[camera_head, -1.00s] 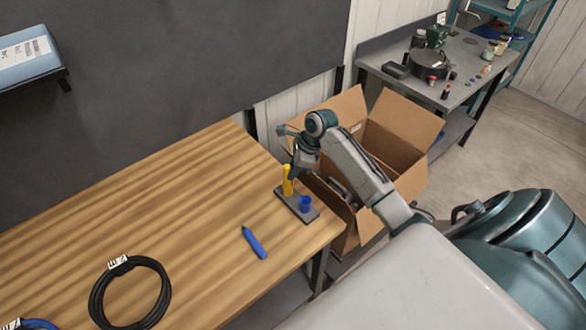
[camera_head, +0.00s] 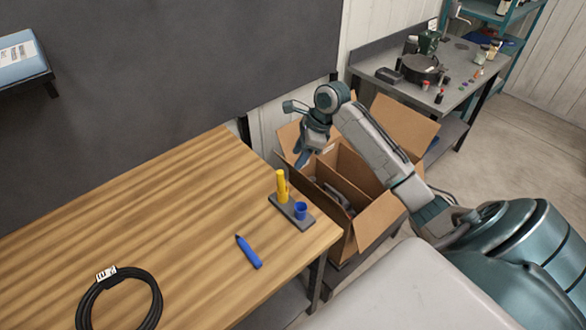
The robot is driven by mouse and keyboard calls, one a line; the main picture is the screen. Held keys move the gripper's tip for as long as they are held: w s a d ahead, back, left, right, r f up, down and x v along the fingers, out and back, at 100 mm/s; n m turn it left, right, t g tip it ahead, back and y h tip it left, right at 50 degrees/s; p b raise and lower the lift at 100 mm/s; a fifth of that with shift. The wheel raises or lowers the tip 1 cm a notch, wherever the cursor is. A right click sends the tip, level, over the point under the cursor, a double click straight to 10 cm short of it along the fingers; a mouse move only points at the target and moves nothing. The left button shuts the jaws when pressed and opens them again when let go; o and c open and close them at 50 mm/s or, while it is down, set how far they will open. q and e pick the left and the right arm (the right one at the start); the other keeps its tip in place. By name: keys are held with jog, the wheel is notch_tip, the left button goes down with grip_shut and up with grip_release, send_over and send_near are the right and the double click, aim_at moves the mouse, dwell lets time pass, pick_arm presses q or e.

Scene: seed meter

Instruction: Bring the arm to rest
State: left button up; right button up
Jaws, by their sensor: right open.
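My right arm reaches in from the right. Its gripper (camera_head: 303,155) is raised over the cardboard box side, beyond the table's right edge, with its fingers pointing down. It is open, and I see nothing between the fingers. The gripper is apart from the small dark stand (camera_head: 291,214) on the table corner. My left gripper is not in view.
A blue pen-like tool (camera_head: 248,252) and a coiled black cable (camera_head: 119,273) lie on the wooden table (camera_head: 150,215). An open cardboard box (camera_head: 385,220) stands right of the table, under my arm. A grey bench (camera_head: 465,65) with several items stands behind.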

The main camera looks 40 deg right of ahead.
jog(key=shift+v, duration=0.85)
jog(key=s+a+f+n+h, duration=0.2)
jog(key=s+a+f+n, duration=0.7)
jog(key=s+f+n, duration=0.25)
jog(key=s+a+n+t+h, duration=0.1)
jog(key=s+a+n+h, duration=0.3)
jog(key=s+n, duration=1.15)
notch_tip(320, 180, down, 40)
jog(key=s+d+m+g+y+b, duration=0.1)
jog(key=s+d+m+b, duration=0.15)
jog(key=b, duration=0.45)
jog(key=s+f+g+b, duration=0.1)
jog(key=s+f+b, duration=0.3)
jog(key=s+f, duration=1.4)
notch_tip(320, 180, down, 3)
jog(key=shift+d+f, duration=0.25)
